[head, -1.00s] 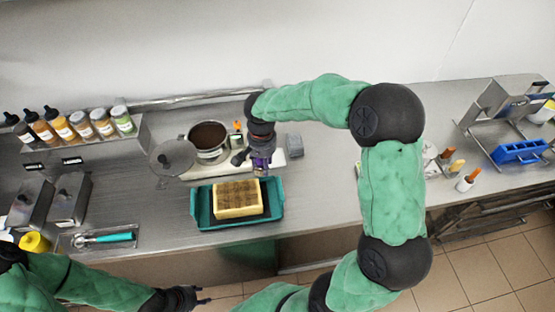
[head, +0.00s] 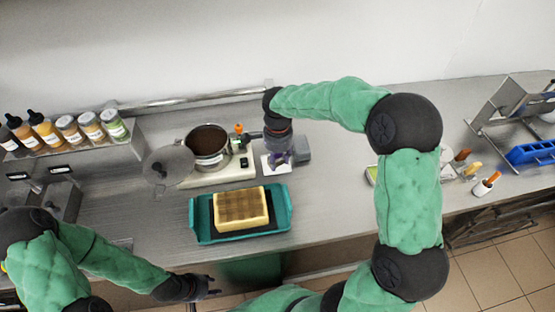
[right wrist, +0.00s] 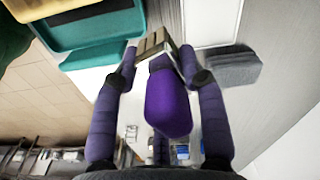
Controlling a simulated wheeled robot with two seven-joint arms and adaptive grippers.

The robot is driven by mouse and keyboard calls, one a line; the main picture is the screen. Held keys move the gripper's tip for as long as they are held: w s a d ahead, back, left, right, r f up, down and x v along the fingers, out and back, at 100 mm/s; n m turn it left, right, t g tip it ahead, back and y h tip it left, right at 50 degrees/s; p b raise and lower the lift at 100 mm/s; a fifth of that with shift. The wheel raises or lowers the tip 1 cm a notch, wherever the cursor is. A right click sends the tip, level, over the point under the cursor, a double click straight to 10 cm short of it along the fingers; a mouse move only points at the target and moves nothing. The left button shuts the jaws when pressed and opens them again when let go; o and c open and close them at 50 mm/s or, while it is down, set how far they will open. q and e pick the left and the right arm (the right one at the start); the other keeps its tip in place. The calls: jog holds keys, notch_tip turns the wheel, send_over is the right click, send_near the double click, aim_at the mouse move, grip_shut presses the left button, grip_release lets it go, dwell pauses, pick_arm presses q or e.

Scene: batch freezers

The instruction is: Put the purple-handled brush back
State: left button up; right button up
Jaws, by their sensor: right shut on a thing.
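My right gripper (head: 278,150) is shut on the purple-handled brush. The brush's purple handle (right wrist: 168,103) stands between the fingers in the right wrist view, with its tan head (right wrist: 155,42) beyond it. In the head view the brush is mostly hidden by the gripper, held over a small white piece (head: 268,166) beside a grey block (head: 301,150). I cannot tell whether the brush touches anything below. My left gripper (head: 213,286) is empty near the counter's front edge, its fingertips apart.
A pot (head: 208,146) stands on a white base (head: 232,173) to the left. Spice bottles line a shelf at the far left. Another brush (head: 487,184) and a blue rack (head: 530,152) are at right.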

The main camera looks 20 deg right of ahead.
jog(key=w+d+f, duration=0.1)
jog(key=w+f, duration=0.1)
jog(key=w+d+f, duration=0.1)
jog(key=w+f, duration=0.3)
jog(key=shift+w+d+f+b, duration=0.3)
jog(key=shift+d+b, duration=0.1)
jog(key=shift+w+d+f+b, duration=0.1)
jog(key=shift+w+f+b, duration=0.1)
jog(key=shift+f, duration=0.7)
jog(key=shift+w+f+b, duration=0.1)
jog(key=shift+f+b, duration=0.05)
jog(key=shift+f, duration=0.75)
jog(key=shift+s, duration=0.1)
jog(key=shift+f, duration=0.2)
jog(key=o, duration=1.1)
jog(key=shift+r, duration=0.2)
